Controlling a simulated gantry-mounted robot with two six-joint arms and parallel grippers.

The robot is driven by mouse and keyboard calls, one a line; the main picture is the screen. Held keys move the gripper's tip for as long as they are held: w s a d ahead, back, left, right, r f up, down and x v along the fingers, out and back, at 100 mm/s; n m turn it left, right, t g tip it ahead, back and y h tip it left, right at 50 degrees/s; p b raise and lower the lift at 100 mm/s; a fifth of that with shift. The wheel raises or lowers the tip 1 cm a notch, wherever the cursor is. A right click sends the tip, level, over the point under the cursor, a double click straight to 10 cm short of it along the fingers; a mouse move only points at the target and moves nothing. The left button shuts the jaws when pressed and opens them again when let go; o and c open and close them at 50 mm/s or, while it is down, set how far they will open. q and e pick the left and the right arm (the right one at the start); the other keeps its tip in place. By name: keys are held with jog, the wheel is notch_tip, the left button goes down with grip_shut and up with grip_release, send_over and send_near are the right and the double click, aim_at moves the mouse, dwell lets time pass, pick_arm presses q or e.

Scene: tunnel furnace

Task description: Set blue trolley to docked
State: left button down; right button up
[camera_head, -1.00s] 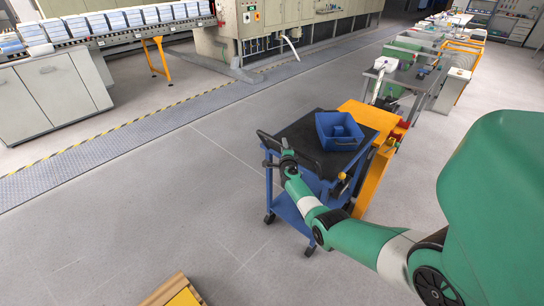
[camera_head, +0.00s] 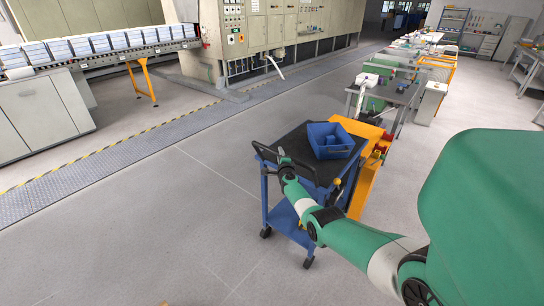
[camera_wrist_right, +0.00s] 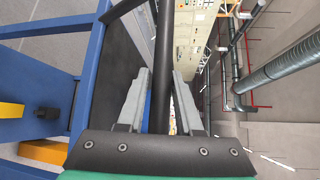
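The blue trolley (camera_head: 287,211) has a blue frame and a dark top and stands upright on its wheels near the middle of the head view. A blue bin (camera_head: 331,146) sits on its top. The dark handle (camera_head: 262,156) is at its near left side. My right gripper (camera_head: 285,161) is at this handle. In the right wrist view the black handle bar (camera_wrist_right: 165,55) runs between the two grey fingers of my right gripper (camera_wrist_right: 162,80), with narrow gaps visible on both sides. The trolley's blue frame (camera_wrist_right: 88,75) is at left there. My left gripper is out of view.
An orange unit (camera_head: 362,190) stands close against the trolley's right side. Workbenches (camera_head: 398,92) line up behind it. A conveyor (camera_head: 110,52) and the furnace cabinet (camera_head: 272,40) lie across a grey floor strip (camera_head: 130,150). The floor left of the trolley is clear.

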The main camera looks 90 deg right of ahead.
jog(key=shift+o, duration=1.4)
jog(key=shift+d+r, duration=0.1)
jog(key=shift+d, duration=0.05)
jog(key=p+v, duration=1)
jog(key=v, duration=0.1)
jog(key=shift+a+p, duration=0.3)
jog(key=shift+a, duration=0.1)
